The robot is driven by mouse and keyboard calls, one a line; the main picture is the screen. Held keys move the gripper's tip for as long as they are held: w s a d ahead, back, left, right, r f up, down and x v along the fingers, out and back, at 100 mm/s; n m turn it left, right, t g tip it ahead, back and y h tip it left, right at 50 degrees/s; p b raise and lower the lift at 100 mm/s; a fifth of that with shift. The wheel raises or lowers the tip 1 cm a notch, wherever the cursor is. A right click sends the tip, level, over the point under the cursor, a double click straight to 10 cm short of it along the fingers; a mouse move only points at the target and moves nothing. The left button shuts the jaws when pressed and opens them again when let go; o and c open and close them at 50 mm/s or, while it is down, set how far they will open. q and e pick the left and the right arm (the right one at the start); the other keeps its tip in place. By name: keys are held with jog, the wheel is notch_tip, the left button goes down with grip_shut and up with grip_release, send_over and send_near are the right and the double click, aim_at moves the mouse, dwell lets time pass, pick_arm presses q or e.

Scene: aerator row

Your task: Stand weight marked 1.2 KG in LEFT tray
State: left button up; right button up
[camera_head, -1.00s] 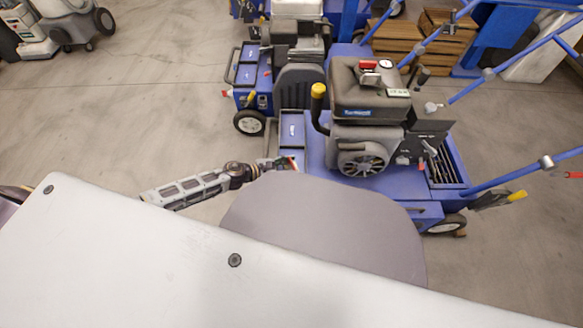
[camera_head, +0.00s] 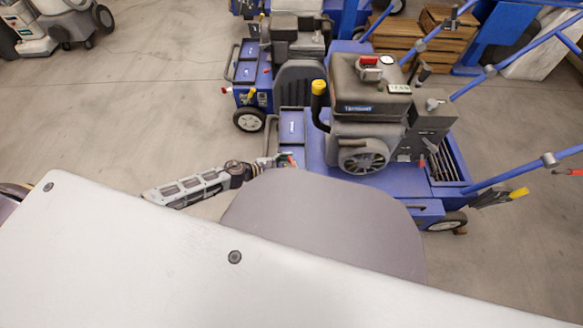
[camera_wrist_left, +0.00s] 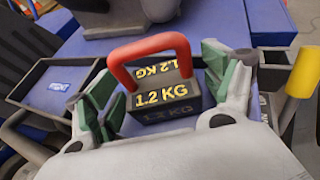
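The weight (camera_wrist_left: 165,97) is a dark block with yellow 1.2 KG marks and a red handle. In the left wrist view it appears upright over the blue floor of a dark-rimmed tray (camera_wrist_left: 152,122). My left gripper (camera_wrist_left: 154,70) is open around it, with green-padded fingers on both sides and a visible gap at each. In the head view the gripper (camera_head: 286,160) is small, at the near left edge of the blue machine, with a bit of red at it. Which tray holds the weight I cannot tell surely. My right gripper is out of view.
Another dark-rimmed tray (camera_wrist_left: 55,92) lies left in the wrist view. A yellow-capped grip (camera_wrist_left: 303,75) stands at the right. In the head view, an engine (camera_head: 365,115) sits on the blue machine, with blue handlebars (camera_head: 510,65) at the right. Open floor (camera_head: 130,120) lies left.

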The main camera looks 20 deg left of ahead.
pick_arm(q)
jog(key=shift+r, duration=0.15)
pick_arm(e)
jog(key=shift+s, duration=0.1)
pick_arm(q)
jog(key=shift+s+a, duration=0.1)
jog(key=shift+p+v, duration=0.45)
jog(key=shift+v, duration=0.55)
jog(key=shift+p+v, duration=0.95)
jog(key=shift+v, duration=2.65)
jog(key=v, duration=0.2)
jog(key=shift+s+a+r+p, duration=0.1)
jog(key=shift+s+a+p, duration=0.1)
jog(key=shift+p, duration=0.15)
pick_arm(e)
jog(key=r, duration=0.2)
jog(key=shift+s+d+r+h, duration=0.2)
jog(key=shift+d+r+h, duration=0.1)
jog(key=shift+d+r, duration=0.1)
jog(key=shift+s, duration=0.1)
pick_arm(q)
jog(key=shift+d, duration=0.1)
